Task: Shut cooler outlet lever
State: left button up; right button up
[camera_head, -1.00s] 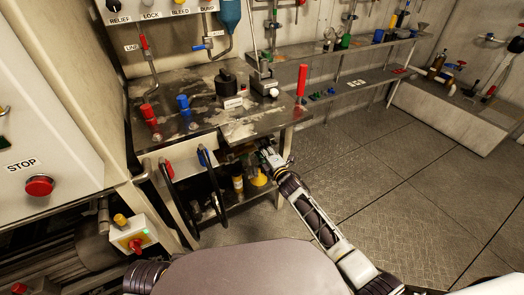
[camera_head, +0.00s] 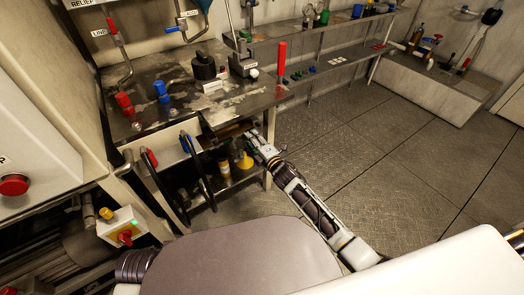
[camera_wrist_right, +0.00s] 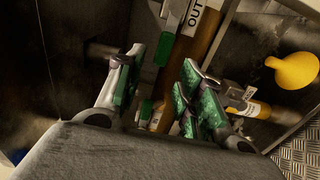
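My right gripper (camera_wrist_right: 158,92) is open, with green pads on both fingers. In the right wrist view a brown pipe (camera_wrist_right: 200,42) with a white label starting "OUT" (camera_wrist_right: 203,15) runs between and behind the fingers. A green part, possibly the lever (camera_wrist_right: 164,48), lies along this pipe between the fingers. A smaller green piece (camera_wrist_right: 146,112) shows lower down. I cannot tell whether a finger touches them. In the head view my right gripper (camera_head: 258,146) is under the bench's front edge; the lever cannot be made out there. My left gripper is not in view.
The metal bench (camera_head: 222,108) stands above the gripper. A yellow funnel (camera_wrist_right: 295,70) and a bottle with a yellow band (camera_wrist_right: 252,109) are close on the right. Open floor (camera_head: 370,150) lies to the right.

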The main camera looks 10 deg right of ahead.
jog(key=v, duration=0.7)
dwell(0.3)
dwell(0.6)
